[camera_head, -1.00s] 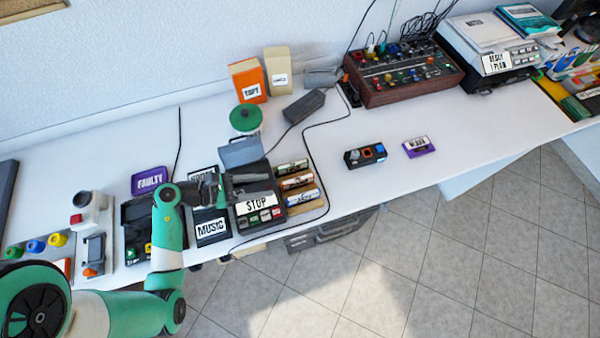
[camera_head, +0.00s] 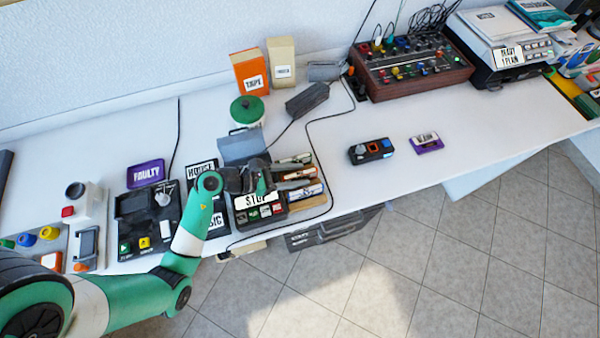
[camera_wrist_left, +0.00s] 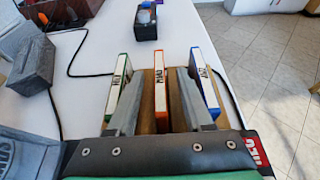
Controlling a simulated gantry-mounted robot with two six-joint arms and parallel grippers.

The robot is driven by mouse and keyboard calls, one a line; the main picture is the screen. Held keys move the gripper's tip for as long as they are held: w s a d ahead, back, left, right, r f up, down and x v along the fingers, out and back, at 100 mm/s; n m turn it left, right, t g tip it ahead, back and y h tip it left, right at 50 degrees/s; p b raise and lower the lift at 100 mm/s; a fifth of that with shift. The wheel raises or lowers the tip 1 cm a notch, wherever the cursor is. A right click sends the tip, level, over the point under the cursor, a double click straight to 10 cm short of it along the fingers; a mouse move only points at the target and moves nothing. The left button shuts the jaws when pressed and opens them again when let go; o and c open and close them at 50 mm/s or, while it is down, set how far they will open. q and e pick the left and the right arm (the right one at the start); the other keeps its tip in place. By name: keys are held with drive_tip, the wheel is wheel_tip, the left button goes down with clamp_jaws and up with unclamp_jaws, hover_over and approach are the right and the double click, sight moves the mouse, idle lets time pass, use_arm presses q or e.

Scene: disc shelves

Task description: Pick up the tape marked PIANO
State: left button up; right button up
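Three upright cased tapes stand in a wooden rack (camera_head: 308,203) on the table. The middle one, with an orange edge (camera_wrist_left: 160,80), has a small label that appears to read PIANO; it also shows in the head view (camera_head: 300,173). A green-edged tape (camera_wrist_left: 117,85) stands to its left and a blue-edged tape (camera_wrist_left: 204,80) to its right in the left wrist view. My left gripper (camera_head: 298,180) is open, its fingers on either side of the orange tape in the left wrist view (camera_wrist_left: 160,92). Contact cannot be told. My right gripper is not in view.
A black player marked STOP (camera_head: 262,212) sits beside the rack. A grey box (camera_head: 307,99) and its cable (camera_head: 309,135) lie behind. A black device (camera_head: 370,151) and a purple tape (camera_head: 427,143) are to the right, with clear table around them.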

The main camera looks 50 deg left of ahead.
sight(295, 176)
use_arm(q)
clamp_jaws()
drive_tip(key=shift+r, duration=0.1)
drive_tip(key=r+p, duration=0.2)
drive_tip(key=r, duration=0.1)
drive_tip(key=r+p, duration=0.1)
drive_tip(key=shift+s+d+r, duration=0.1)
drive_tip(key=shift+s+r, duration=0.05)
drive_tip(key=shift+s, duration=0.1)
drive_tip(key=s+d+r+p, duration=0.5)
drive_tip(key=s+r, duration=0.3)
drive_tip(key=s, duration=0.4)
drive_tip(key=shift+s+d+r+p, duration=0.2)
drive_tip(key=shift+r+p, duration=0.1)
drive_tip(key=shift+p, duration=0.4)
